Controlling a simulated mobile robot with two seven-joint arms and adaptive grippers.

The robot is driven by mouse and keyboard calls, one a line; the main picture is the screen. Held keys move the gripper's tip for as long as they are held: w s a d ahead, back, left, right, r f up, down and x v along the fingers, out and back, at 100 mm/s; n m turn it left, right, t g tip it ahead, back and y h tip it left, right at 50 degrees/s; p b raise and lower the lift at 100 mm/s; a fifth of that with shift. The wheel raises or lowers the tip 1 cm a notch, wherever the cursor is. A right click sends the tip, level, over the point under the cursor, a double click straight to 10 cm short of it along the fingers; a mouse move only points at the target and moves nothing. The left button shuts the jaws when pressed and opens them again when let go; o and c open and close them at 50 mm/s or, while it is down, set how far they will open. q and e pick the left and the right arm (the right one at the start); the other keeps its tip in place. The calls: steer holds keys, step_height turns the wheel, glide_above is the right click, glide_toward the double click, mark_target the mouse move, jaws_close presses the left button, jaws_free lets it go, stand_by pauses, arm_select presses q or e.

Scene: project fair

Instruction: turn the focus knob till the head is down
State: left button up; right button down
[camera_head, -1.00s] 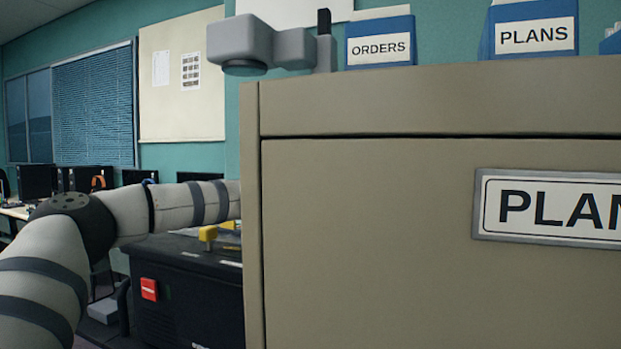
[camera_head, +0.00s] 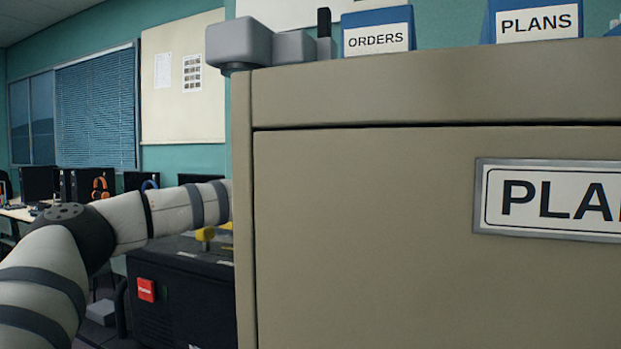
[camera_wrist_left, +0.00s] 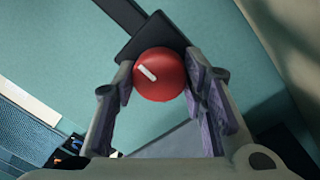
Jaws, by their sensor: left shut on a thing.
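The grey head (camera_head: 238,42) stands at the upper left in the head view, beside a dark upright post (camera_head: 324,25). Its lower part and the post's lower part are hidden behind the cabinet. The focus knob (camera_wrist_left: 172,83) is a red round knob with a white slanted mark, in front of a dark block in the left wrist view. My left gripper (camera_wrist_left: 158,78) has a finger on each side of the knob and is shut on it. In the head view the left gripper is hidden behind the cabinet. My right gripper is not in view.
A large beige cabinet (camera_head: 400,220) with a plate fills the right and blocks the view behind it. A black machine (camera_head: 185,290) with a red label is below my left arm.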

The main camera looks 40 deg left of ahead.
arm_select(q)
steer(key=shift+r, duration=0.35)
steer(key=o, duration=0.9)
steer(key=shift+o, duration=1.3)
steer(key=shift+f, duration=0.2)
steer(key=v, duration=1.2)
steer(key=shift+f, duration=0.1)
